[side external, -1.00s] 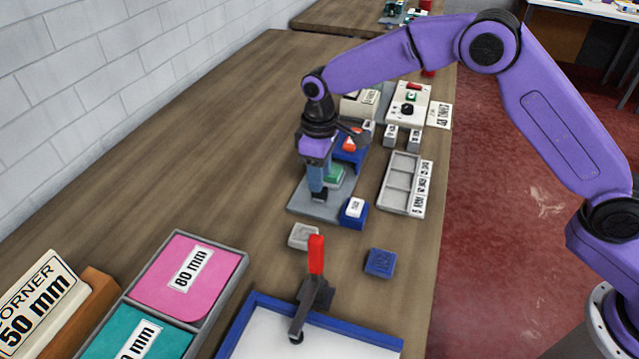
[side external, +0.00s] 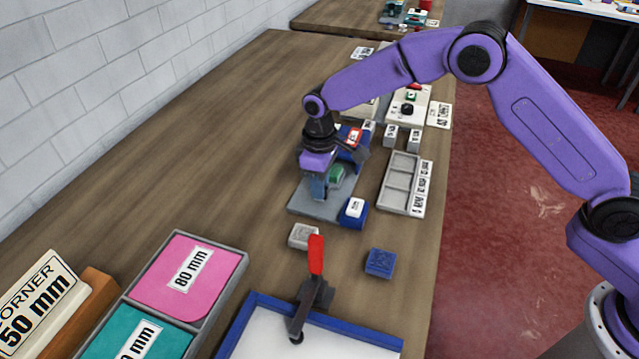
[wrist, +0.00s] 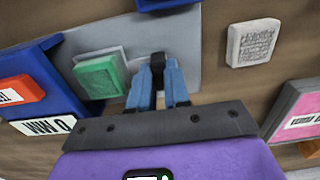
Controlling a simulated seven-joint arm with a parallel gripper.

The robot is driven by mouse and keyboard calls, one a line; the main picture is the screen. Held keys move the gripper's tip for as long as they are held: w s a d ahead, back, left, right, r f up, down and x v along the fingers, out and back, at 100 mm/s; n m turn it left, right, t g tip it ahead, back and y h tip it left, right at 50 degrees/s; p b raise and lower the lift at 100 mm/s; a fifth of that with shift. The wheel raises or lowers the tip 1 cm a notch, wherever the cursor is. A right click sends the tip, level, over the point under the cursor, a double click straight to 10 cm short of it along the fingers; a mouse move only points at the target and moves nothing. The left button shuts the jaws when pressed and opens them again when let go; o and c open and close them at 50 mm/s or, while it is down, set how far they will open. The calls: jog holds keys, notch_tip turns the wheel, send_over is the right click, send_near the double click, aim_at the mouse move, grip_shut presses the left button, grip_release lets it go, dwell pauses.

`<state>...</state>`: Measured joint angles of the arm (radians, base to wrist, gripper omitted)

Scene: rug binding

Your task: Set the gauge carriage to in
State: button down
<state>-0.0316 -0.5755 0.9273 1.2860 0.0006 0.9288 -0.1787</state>
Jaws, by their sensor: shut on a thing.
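A grey gauge plate (side external: 303,207) lies on the bench. It carries a green block on a pale base (side external: 337,173), a blue end block with a white label (side external: 353,211) and a blue end block with a red label (side external: 350,137). My gripper (side external: 317,192) points down over the plate, left of the green block. In the wrist view my gripper (wrist: 160,75) is shut on a small dark knob (wrist: 158,57), beside the green block (wrist: 101,76). The fingers hide most of the knob, and I cannot tell how it joins the block.
A grey compartment tray (side external: 399,182) stands right of the plate. A small grey block (side external: 303,236), a blue block (side external: 379,262) and a red-handled clamp (side external: 316,256) are nearer the camera. The bench left of the plate is clear.

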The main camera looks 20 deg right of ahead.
jog(key=w+d, duration=0.5)
jog(key=shift+w+d, duration=0.15)
jog(key=c, duration=1.1)
grip_release()
jog(key=shift+d, duration=0.1)
jog(key=s+a, duration=0.1)
jog(key=a, duration=0.1)
jog(key=s+a, duration=0.1)
jog(key=s, duration=0.1)
jog(key=s+a, duration=0.2)
jog(key=shift+s+a+r, duration=0.25)
jog(key=shift+a+r, duration=0.05)
jog(key=shift+a, duration=0.05)
notch_tip(320, 180, up, 17)
jog(key=shift+n, duration=0.9)
jog(key=s+d, duration=0.2)
jog(key=s, duration=0.4)
jog(key=s+d, duration=0.2)
jog(key=s, duration=0.4)
jog(key=s+d+r, duration=0.1)
jog(key=s+d, duration=0.2)
jog(key=s, duration=0.3)
jog(key=shift+s, duration=0.1)
jog(key=shift+r, duration=0.1)
